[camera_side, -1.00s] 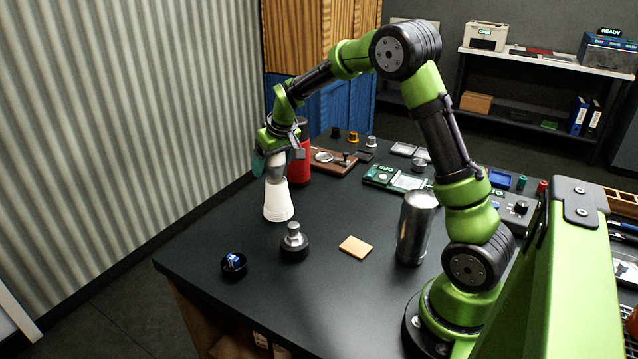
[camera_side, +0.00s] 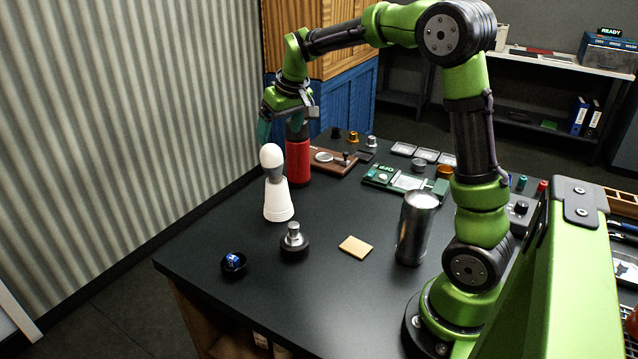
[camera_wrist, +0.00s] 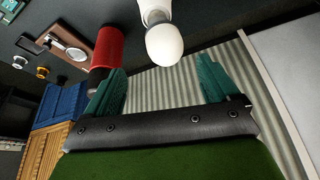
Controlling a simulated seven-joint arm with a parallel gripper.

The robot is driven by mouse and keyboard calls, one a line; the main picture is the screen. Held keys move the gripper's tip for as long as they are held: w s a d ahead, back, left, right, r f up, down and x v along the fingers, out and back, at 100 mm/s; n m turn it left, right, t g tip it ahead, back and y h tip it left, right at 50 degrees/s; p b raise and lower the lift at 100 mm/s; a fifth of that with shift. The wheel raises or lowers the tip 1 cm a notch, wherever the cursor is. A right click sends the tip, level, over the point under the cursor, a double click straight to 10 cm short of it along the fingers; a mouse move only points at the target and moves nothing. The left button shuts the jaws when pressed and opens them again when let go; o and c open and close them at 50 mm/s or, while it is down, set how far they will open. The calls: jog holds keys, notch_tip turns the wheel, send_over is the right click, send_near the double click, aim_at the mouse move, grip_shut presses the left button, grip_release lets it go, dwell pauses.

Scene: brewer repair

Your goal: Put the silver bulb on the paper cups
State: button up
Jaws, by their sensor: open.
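A bulb (camera_side: 272,160) with a white, rounded top and a grey-silver base stands upright on the white paper cups (camera_side: 278,203), which are stacked upside down on the dark table. The bulb also shows at the top of the wrist view (camera_wrist: 164,44), with part of the white cups (camera_wrist: 152,8) beyond it. My gripper (camera_side: 285,128) is above and just behind the bulb, apart from it. In the wrist view its two teal fingers (camera_wrist: 160,88) are wide apart with nothing between them.
A red cylinder (camera_side: 298,160) stands close behind the cups. A dark-based metal tamper (camera_side: 294,242), a small black bowl with a blue item (camera_side: 233,264), a yellow pad (camera_side: 355,247) and a tall metal tumbler (camera_side: 415,228) are nearer. The table between them is clear.

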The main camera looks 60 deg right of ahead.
jog(key=s+a+r+t+y, duration=0.2)
jog(key=s+a+r, duration=0.3)
jog(key=s+a, duration=0.65)
jog(key=s+a+f, duration=0.2)
jog(key=s+a, duration=0.1)
jog(key=s, duration=0.2)
jog(key=s+a+f+y, duration=0.1)
jog(key=s+a, duration=0.2)
jog(key=s, duration=0.3)
jog(key=shift+f+m+t, duration=0.35)
jog(key=shift+m+t, duration=0.05)
jog(key=shift+o, duration=0.4)
jog(key=shift+w, duration=0.1)
